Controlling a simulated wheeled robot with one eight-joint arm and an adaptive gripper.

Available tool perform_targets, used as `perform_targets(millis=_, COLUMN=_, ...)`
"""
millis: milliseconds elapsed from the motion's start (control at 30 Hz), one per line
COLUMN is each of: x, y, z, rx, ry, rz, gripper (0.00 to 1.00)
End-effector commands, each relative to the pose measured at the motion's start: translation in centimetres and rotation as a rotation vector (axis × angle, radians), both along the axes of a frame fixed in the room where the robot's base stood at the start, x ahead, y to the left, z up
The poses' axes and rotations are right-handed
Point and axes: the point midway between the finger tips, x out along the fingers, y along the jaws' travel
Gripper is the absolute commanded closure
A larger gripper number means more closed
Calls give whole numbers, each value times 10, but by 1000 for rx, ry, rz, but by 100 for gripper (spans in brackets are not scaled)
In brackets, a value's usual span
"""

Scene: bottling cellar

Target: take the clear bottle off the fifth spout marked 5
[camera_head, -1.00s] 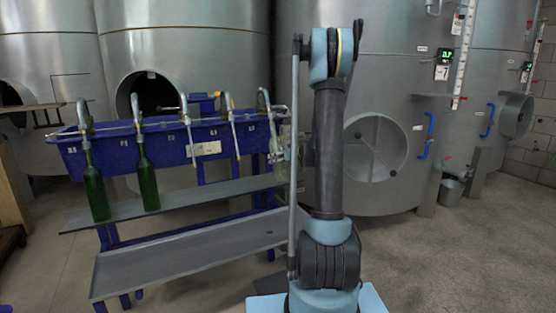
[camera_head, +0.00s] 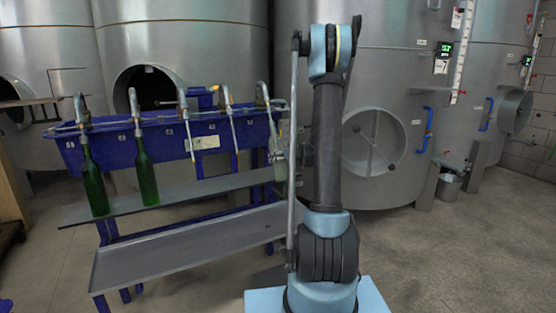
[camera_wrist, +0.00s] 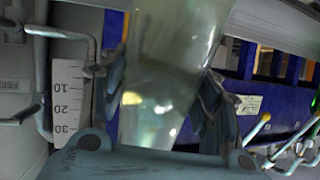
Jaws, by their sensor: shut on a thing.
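The clear bottle (camera_wrist: 165,85) fills the middle of the wrist view, with my gripper's (camera_wrist: 163,98) dark fingers on either side of it, shut on its body. Its upper end runs out of the picture. In the head view the bottle (camera_head: 279,168) shows beside my arm, below the fifth spout (camera_head: 264,92) at the rack's right end. My arm hides part of it and my gripper there. I cannot tell whether the spout tube is still inside its neck.
Two green bottles (camera_head: 94,182) (camera_head: 147,178) hang on the left spouts of the blue filler trough (camera_head: 110,146). A grey shelf (camera_head: 190,191) and a lower tray (camera_head: 180,250) lie below. Steel tanks (camera_head: 400,60) stand behind. Open floor (camera_head: 450,250) lies to the right.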

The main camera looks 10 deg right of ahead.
Motion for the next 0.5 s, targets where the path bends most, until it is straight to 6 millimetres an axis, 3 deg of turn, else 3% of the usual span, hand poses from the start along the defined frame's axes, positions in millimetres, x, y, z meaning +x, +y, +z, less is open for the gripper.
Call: perform_targets(millis=500, x=-4, y=-2, z=-10, rx=1, ry=0, rz=-1, gripper=100)
